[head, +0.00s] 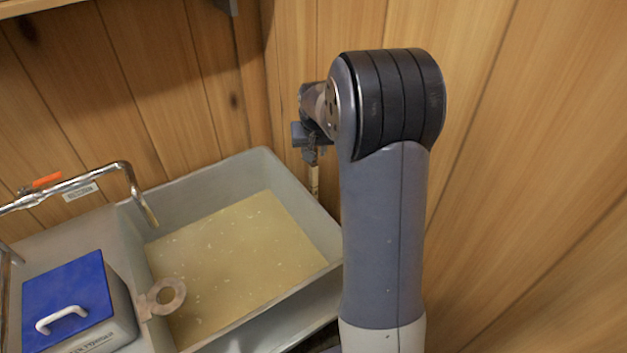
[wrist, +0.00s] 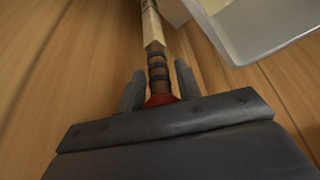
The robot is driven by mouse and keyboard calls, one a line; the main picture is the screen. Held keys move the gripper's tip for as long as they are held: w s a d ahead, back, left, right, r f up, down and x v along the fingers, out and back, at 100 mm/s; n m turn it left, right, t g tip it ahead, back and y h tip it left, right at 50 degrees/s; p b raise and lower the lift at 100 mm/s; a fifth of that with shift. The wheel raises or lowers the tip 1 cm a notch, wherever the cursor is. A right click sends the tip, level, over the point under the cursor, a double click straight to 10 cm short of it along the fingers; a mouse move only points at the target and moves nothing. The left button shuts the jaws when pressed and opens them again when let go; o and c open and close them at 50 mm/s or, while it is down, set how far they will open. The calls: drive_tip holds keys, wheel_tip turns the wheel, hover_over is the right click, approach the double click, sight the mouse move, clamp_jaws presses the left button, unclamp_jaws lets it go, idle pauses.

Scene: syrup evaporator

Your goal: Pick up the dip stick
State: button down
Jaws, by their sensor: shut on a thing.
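The dip stick (wrist: 156,40) is a pale wooden stick with dark bands and a red part near its end. It lies between the two fingers of my gripper (wrist: 160,84) in the wrist view, and the gripper is shut on it near the banded part. In the head view my gripper (head: 306,140) is partly hidden behind my own arm. A short length of the stick (head: 314,180) hangs down below it, near the pan's right back rim. The lower end of the stick is hard to make out.
A grey pan (head: 200,178) holds tan liquid (head: 235,255) with pale flecks. A bent metal spout (head: 133,190) with an orange handle (head: 46,181) reaches over its left side. A blue-lidded box (head: 68,290) stands front left. Wooden walls (head: 180,60) close in behind and right.

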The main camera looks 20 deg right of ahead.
drive_tip(key=shift+r, duration=0.15)
wheel_tip(320, 180, up, 18)
drive_tip(key=shift+p, duration=0.4)
idle(1.1)
